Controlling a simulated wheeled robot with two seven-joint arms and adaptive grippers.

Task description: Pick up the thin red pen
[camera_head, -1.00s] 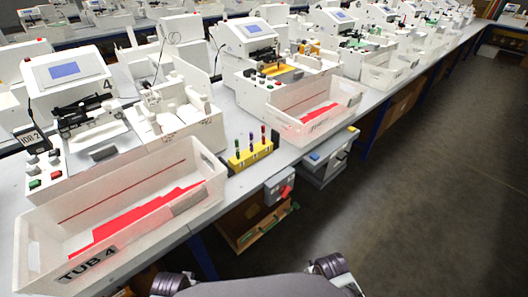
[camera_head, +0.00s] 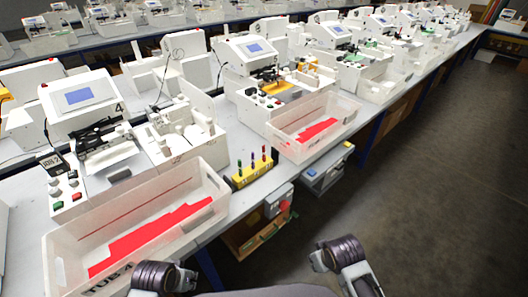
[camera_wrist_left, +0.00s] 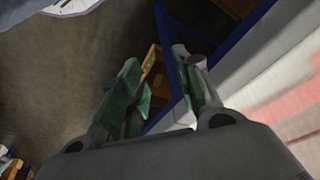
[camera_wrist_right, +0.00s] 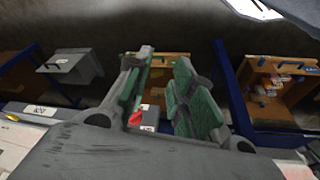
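The thin red pen (camera_head: 264,154) appears to stand upright in a yellow holder (camera_head: 241,183) at the table's front edge, in the head view. A purple pen (camera_head: 252,162) and a green pen (camera_head: 239,170) stand to its left in the same holder. The pens are small, so their thickness is hard to judge. My left gripper (camera_wrist_left: 156,58) and my right gripper (camera_wrist_right: 165,56) each show two parted green-padded fingers with nothing between them. Both are apart from the pens. Neither gripper's fingers show in the head view, only parts of my arms.
A white tub (camera_head: 57,262) with red contents stands left of the holder, and another tub (camera_head: 350,108) stands right of it. White plotter machines (camera_head: 75,95) stand behind. A grey box with a red knob (camera_head: 284,206) hangs below the table edge. The floor at right is clear.

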